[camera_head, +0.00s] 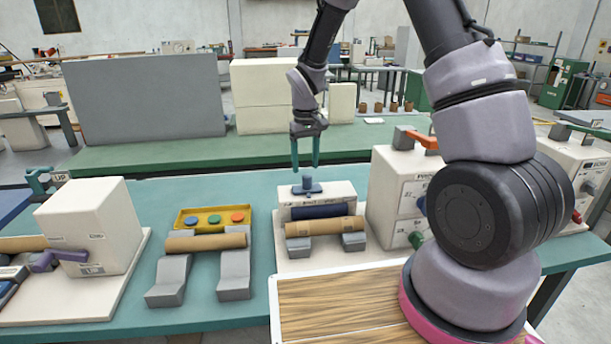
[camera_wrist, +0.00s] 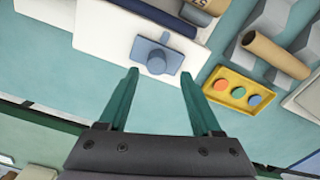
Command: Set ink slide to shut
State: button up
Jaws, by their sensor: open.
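A blue slide with a round knob (camera_head: 307,186), which looks like the ink slide, sits on top of a white block (camera_head: 342,193) at the middle of the bench. The slide (camera_wrist: 157,55) also shows in the wrist view as a blue plate with a knob and a narrow tab. The block's small print is too small to read. My gripper (camera_head: 305,166) points down with its two green fingers apart and empty, just above the knob. In the wrist view my fingertips (camera_wrist: 157,74) lie either side of the slide and do not visibly touch it.
A cardboard tube (camera_head: 325,227) rests on grey supports in front of the block. A yellow button panel (camera_head: 186,220) with blue, green and orange buttons stands left. A white control box (camera_head: 398,195) stands right. A wooden board (camera_head: 340,305) is at the front. Teal bench top is bare behind the block.

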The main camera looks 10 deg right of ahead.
notch_tip(320, 180, up, 5)
jog(key=shift+f, duration=0.1)
dwell(0.3)
notch_tip(320, 180, up, 18)
jog(key=m+t+y, duration=0.1)
jog(key=m+t, duration=0.2)
jog(key=m, duration=0.1)
send_over(306, 176)
jog(key=s+d, duration=0.8)
jog(key=s, duration=0.1)
jog(key=s+d+r+m+t, duration=0.2)
jog(key=s+r, duration=0.1)
jog(key=s, duration=0.4)
jog(key=s+d+r+m+t+y, duration=0.1)
jog(key=s+r, duration=0.3)
jog(key=s, duration=0.4)
jog(key=shift+d+r+m+t, duration=0.25)
jog(key=shift+d+m+t, duration=0.15)
jog(key=shift+d+t, duration=0.25)
